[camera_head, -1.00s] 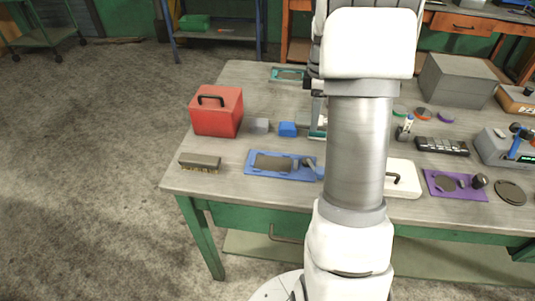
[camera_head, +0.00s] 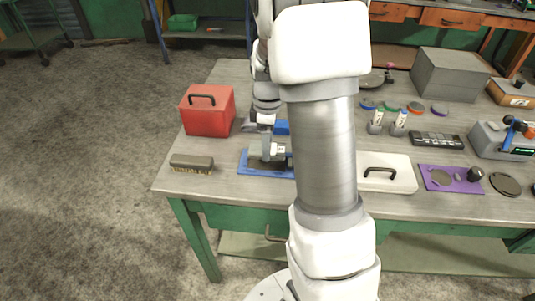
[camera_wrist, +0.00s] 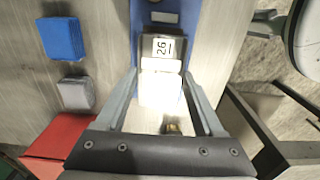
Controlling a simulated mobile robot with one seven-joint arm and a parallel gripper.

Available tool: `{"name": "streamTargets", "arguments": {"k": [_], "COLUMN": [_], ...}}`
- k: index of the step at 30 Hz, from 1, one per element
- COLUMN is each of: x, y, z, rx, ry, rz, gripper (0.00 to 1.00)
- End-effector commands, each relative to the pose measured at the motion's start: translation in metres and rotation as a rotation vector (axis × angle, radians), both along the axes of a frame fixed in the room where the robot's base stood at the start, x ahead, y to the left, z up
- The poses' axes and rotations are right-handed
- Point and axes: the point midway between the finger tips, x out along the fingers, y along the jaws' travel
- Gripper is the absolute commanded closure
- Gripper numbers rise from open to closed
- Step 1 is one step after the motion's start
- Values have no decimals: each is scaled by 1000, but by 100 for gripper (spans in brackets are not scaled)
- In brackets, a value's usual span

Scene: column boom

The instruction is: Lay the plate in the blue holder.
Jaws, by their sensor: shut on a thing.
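The blue holder (camera_head: 250,168) lies flat near the front left of the bench. In the wrist view its blue surface (camera_wrist: 147,38) runs up from behind the fingers. My gripper (camera_wrist: 161,76) is low over the holder and shut on a pale piece marked "26" (camera_wrist: 160,47), which I take to be the plate. The pale piece (camera_head: 280,149) also shows in the head view. Its lower part is washed out by glare. I cannot tell whether it touches the holder. My arm hides the holder's right end in the head view.
A red box (camera_head: 207,109) and a brush (camera_head: 191,163) are on the left. Blue (camera_wrist: 62,38) and grey (camera_wrist: 75,93) blocks are beyond the holder.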

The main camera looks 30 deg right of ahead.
Motion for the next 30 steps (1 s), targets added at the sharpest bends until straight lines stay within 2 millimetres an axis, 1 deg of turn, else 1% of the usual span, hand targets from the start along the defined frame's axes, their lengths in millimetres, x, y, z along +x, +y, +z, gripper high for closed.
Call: {"name": "streamTargets", "arguments": {"k": [2, 9, 11, 18, 21, 22, 26, 27, 30], "x": [0, 0, 0, 0, 0, 0, 0, 0, 0], "y": [0, 0, 0, 0, 0, 0, 0, 0, 0], "z": [-5, -37, -39, -39, -43, -43, -42, -42, -42], "rx": [0, 0, 0, 0, 0, 1, 1, 1, 1], "ry": [0, 2, 0, -1, -1, 1, 1, 1, 1], "rz": [0, -1, 0, 0, 0, 0, 0, 0, 0], "gripper": [100, 100, 100, 100, 100, 27, 3, 0, 0]}}
